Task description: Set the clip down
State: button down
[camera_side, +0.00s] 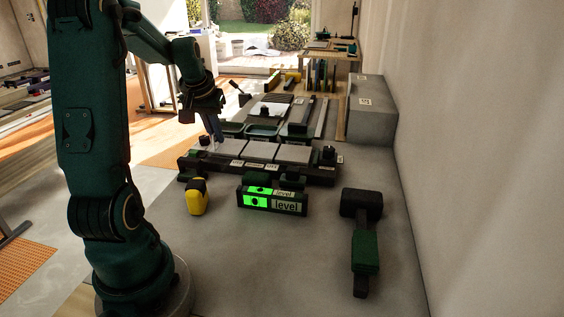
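My gripper (214,130) points down over the left end of the dark tile frame (318,174). Its fingertips are small and partly merge with the things behind, so I cannot tell whether they are open or shut. A small pale piece (205,141) shows at the fingertips, close to the frame's left end. It may be the clip, but it is too small to tell, and whether it touches the frame is unclear. Several light grey tiles (260,150) lie in a row in the frame, with paper labels along its front edge.
A level (289,206) with a lit green panel stands in front of the frame, with a yellow tool (197,197) to its left. A dark mallet (361,240) lies at the right. Trays (264,131) and a grey block (372,105) are behind.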

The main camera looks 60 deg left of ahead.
jog(key=f, duration=0.6)
jog(key=shift+w+d, duration=0.3)
jog(key=shift+w, duration=0.1)
jog(key=shift+f, duration=2.1)
jog(key=c, duration=1)
grip_release()
jog(key=shift+c, duration=0.2)
jog(key=shift+r, duration=0.1)
